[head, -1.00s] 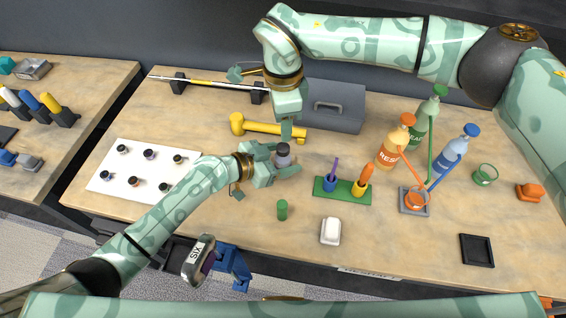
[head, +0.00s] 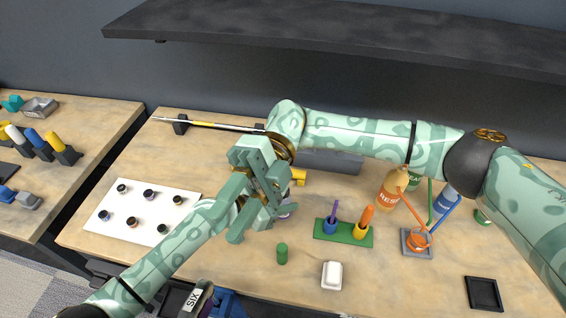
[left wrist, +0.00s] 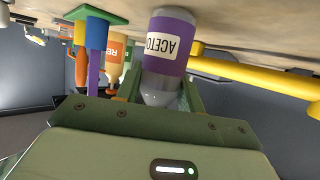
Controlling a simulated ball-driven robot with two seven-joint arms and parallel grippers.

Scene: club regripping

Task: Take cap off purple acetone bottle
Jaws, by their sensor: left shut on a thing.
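The purple acetone bottle (left wrist: 168,62), with a white label, stands between the fingers of my left gripper (left wrist: 160,95) in the left wrist view. That gripper is shut on it. The bottle's cap is not visible in either view.
A green holder (head: 343,233) with a purple and an orange tool stands right of the bottle. A green cylinder (head: 282,254) and a white block (head: 332,275) are in front. A white sheet (head: 140,212) with small pots lies left. An orange bottle (head: 391,187) stands right. A dark shelf (head: 350,38) hangs above.

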